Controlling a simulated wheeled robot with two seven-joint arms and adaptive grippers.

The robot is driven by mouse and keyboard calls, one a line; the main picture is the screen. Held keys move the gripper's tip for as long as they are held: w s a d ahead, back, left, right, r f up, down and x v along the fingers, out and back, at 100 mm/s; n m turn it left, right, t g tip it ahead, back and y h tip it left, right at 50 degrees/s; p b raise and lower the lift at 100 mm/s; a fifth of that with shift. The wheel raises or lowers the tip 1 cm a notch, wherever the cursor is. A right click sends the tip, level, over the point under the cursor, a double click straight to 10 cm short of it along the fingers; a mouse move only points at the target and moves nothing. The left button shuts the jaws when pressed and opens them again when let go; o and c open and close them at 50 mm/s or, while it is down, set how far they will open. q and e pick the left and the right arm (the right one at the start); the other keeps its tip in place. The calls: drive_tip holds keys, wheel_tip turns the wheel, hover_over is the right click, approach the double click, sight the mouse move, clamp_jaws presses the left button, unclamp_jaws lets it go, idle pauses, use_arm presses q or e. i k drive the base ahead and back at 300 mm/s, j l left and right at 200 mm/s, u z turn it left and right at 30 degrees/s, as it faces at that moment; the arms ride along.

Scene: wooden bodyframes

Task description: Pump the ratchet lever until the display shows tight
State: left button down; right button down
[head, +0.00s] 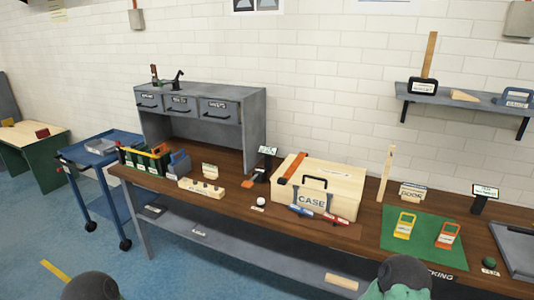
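A light wooden case (335,181) labelled "CASE" with a dark handle sits on the workbench. An orange bar or strap (293,168) lies across its left top; I cannot tell whether it is the ratchet lever. A small dark display on a stand (267,152) stands just left of the case; its text is too small to read. A second small display (485,191) stands at the right of the bench, also unreadable. Neither of my grippers shows; only rounded dark parts of my arms appear at the bottom edge, apart from the bench things.
A blue tool and a red tool (335,219) lie before the case. A green mat (400,251) holds yellow and orange frames. A wooden block with holes (201,188), a tool tote (145,160) and a grey drawer cabinet (254,128) are left. A shelf (450,95) hangs right.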

sight(248, 185)
drive_tip(key=i+z, duration=0.15)
drive_tip(key=z, duration=0.6)
drive_tip(key=i+j+z, duration=0.3)
drive_tip(key=i+j, duration=0.15)
drive_tip(key=j, duration=0.25)
drive_tip(key=i+j+z, duration=0.2)
drive_tip(key=j, duration=0.15)
drive_tip(key=i+j+z, duration=0.15)
drive_tip(key=j, duration=0.25)
drive_tip(key=i+j, duration=0.2)
drive_tip(key=j, duration=0.15)
